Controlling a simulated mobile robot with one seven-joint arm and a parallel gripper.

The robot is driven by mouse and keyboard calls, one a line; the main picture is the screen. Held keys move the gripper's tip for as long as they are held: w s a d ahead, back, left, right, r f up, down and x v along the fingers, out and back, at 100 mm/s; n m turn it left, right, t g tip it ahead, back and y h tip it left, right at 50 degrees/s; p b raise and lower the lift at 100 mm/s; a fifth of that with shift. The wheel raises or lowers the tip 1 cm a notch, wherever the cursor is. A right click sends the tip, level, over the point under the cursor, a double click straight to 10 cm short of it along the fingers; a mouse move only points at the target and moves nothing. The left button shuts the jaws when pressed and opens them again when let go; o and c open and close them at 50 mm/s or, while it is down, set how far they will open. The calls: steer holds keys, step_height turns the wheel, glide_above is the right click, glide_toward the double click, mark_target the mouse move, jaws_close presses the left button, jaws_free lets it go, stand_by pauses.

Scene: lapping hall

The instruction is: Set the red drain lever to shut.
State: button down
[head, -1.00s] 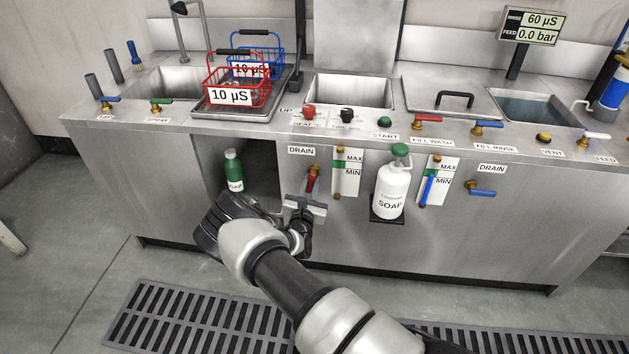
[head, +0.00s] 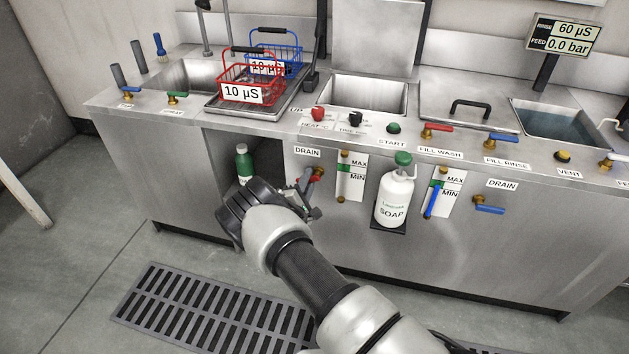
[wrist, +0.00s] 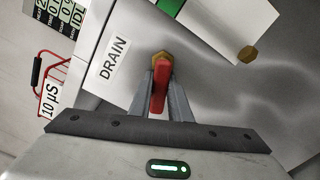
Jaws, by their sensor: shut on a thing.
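The red drain lever (head: 318,173) is on the front panel under the left DRAIN label (head: 307,152), left of a level gauge. In the wrist view the red lever (wrist: 159,92) runs from its brass pivot (wrist: 161,58) back between the fingers. My gripper (wrist: 160,88) is shut on the lever, one finger on each side. In the head view my gripper (head: 311,188) is at the lever, turned at a slant, and my wrist hides part of it. The lever's exact angle is hard to tell.
A white soap bottle (head: 395,198) stands on a bracket right of the level gauge (head: 350,178). A green bottle (head: 243,162) stands in the open recess to the left. A blue lever (head: 489,209) is under the right DRAIN label. A floor grate (head: 205,312) lies below.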

steer(key=m, duration=0.2)
steer(key=r+m, duration=0.1)
steer(key=m, duration=0.1)
steer(key=shift+a+m+p, duration=0.2)
steer(key=shift+m+p, duration=0.1)
stand_by(0.5)
steer(key=c, duration=1.6)
jaws_free()
steer(key=shift+c, duration=0.2)
steer(key=shift+r, duration=0.1)
steer(key=p+v, duration=0.3)
steer(key=v, duration=1.4)
steer(key=shift+s, duration=0.2)
